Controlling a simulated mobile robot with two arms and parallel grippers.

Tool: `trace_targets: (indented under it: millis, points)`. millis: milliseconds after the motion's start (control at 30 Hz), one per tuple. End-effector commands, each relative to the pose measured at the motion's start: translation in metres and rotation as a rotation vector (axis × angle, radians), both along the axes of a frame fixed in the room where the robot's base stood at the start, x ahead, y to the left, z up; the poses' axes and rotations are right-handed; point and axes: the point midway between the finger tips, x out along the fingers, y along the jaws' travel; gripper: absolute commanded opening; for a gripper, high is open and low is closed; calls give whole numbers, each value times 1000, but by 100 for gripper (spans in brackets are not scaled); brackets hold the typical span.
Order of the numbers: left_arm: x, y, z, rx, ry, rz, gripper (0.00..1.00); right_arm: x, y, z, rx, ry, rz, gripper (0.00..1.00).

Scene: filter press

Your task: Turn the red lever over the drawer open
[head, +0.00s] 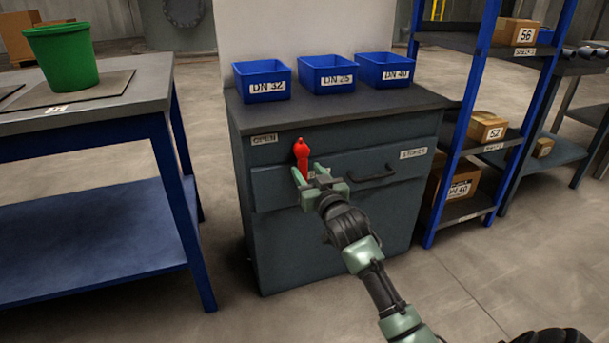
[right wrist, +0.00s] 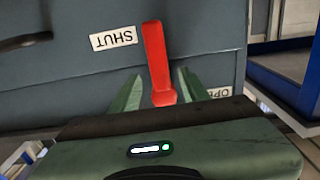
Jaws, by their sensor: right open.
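The red lever (head: 301,152) sits on the front of the grey cabinet, over the left part of the drawer (head: 275,188). A SHUT label (right wrist: 114,38) shows near the lever's far end there. The gripper hides the lever's lower part in the head view. My left gripper is not in view.
The drawer's dark handle (head: 370,178) is right of my gripper. Three blue bins, the middle one (head: 325,73) among them, stand on the cabinet top. A blue-legged workbench (head: 95,110) is at left, a blue shelf rack (head: 465,130) at right. The floor in front is clear.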

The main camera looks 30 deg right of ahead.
Motion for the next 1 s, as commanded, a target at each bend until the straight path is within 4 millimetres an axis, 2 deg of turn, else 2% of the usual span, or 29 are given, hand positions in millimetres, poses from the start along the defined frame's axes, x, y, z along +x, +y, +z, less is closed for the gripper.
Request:
trace_targets:
  millis: [100,200,500,533,600,700,1000]
  points:
    - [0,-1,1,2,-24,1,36,16,-4,-2,-1,-1,0,45]
    - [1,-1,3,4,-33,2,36,23,-6,-1,-1,0,0,45]
    - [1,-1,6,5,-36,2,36,27,-6,0,-1,1,0,45]
    - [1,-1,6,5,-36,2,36,27,-6,0,-1,1,0,43]
    - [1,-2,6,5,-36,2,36,26,-6,-1,-1,1,0,23]
    - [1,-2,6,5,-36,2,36,26,-6,-1,-1,1,0,0]
    - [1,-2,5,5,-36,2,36,26,-6,-1,-1,2,0,0]
